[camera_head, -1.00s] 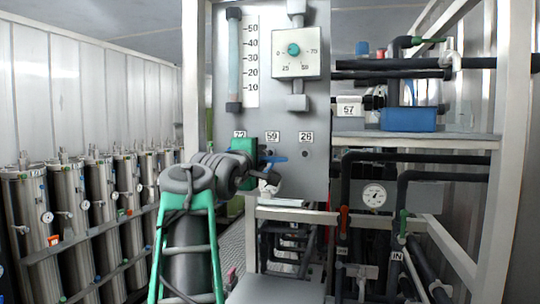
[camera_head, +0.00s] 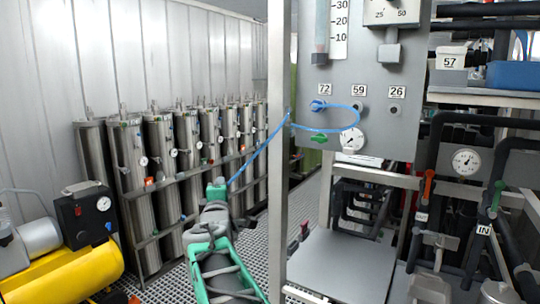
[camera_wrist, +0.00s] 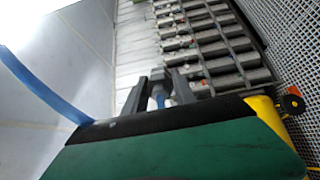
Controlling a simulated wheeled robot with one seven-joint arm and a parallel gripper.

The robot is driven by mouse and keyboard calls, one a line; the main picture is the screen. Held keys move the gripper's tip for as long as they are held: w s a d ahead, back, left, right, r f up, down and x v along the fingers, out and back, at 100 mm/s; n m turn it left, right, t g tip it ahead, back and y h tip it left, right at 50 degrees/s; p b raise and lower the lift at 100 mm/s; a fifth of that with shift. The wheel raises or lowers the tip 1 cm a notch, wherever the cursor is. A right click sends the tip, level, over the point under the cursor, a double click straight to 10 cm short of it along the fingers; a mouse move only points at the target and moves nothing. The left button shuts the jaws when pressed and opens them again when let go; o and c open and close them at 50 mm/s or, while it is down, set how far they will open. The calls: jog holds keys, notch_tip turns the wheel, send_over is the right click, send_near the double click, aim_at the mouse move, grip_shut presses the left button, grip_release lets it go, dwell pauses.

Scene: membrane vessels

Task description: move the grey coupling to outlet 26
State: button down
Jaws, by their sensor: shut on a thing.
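My gripper (camera_head: 217,186) is left of the frame post in the head view, away from the panel and pointing away from me. In the wrist view, my gripper (camera_wrist: 160,80) is shut on the small grey coupling (camera_wrist: 158,90), with blue hose at it. The blue hose (camera_head: 258,155) runs from my gripper past the post and loops in front of the panel to outlet 72 (camera_head: 318,105), where a blue fitting sits. Outlet 59 (camera_head: 358,106) is beside the loop. Outlet 26 (camera_head: 395,108) is at the right of the row and looks empty. The coupling is too small to make out in the head view.
The frame post (camera_head: 278,150) stands between my gripper and the panel (camera_head: 385,140). A gauge (camera_head: 352,140) and green valve (camera_head: 318,139) are below the outlets. Steel vessels (camera_head: 165,180) line the left, with a yellow machine (camera_head: 70,265) in front. Pipes fill the right.

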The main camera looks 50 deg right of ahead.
jog(key=w+a+f+n+t+y, duration=0.2)
jog(key=a+f+n+y, duration=0.15)
jog(key=a+f, duration=0.55)
jog(key=w+a+f+n+t+y, duration=0.15)
jog(key=a+f+y, duration=0.35)
jog(key=a, duration=0.7)
jog(key=s+a+f+n+y, duration=0.1)
jog(key=s+a+f+y, duration=0.1)
jog(key=a+f, duration=0.3)
jog(key=s+a+f+n+t+y, duration=0.1)
jog(key=s+a+f, duration=0.3)
jog(key=a, duration=0.4)
jog(key=shift+s+a+f+n+y, duration=0.3)
jog(key=shift+f+n, duration=0.25)
jog(key=shift+n, duration=0.25)
